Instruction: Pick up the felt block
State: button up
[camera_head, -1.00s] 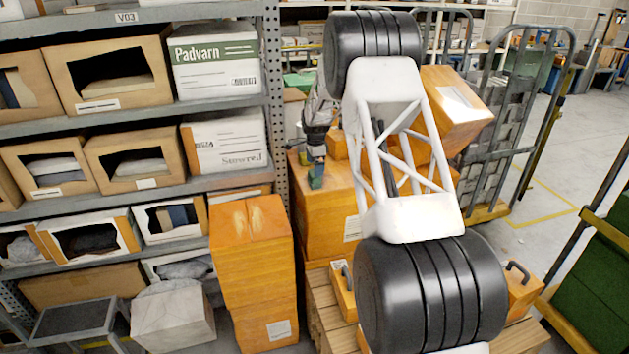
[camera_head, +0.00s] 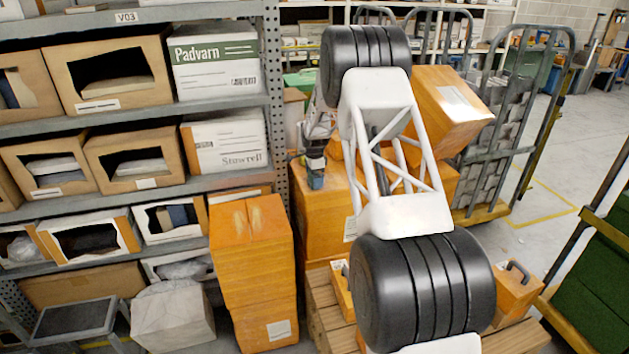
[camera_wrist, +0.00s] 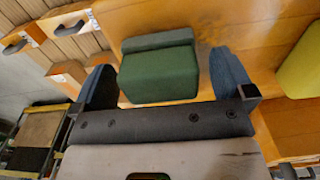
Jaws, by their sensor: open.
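A dark green block (camera_wrist: 158,72), which looks like the felt block, lies on the orange box top (camera_wrist: 205,20) in the wrist view. It has a raised step along its far side. My gripper (camera_wrist: 165,75) is open, with one blue finger to the left of the block and the other to its right. In the head view my gripper (camera_head: 316,178) points down over the orange box (camera_head: 322,222) beside the rack. I cannot make out the block there.
A yellow-green item (camera_wrist: 302,65) lies to the right in the wrist view. A tilted orange box (camera_head: 452,105) stands behind my arm. A stack of orange boxes (camera_head: 252,255) and the rack (camera_head: 277,110) are to the left. A wheeled cage (camera_head: 510,120) stands at the right.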

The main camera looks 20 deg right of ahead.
jog(key=shift+f, duration=0.6)
jog(key=shift+c, duration=0.5)
jog(key=c, duration=0.9)
jog(key=shift+o, duration=0.2)
jog(key=shift+r, duration=0.1)
jog(key=shift+r, duration=1.45)
jog(key=shift+s+r, duration=0.2)
jog(key=shift+r, duration=0.05)
jog(key=s+a+r, duration=0.1)
jog(key=s+a, duration=0.1)
jog(key=s, duration=1.3)
jog(key=shift+s+r, duration=0.2)
jog(key=shift+s, duration=0.05)
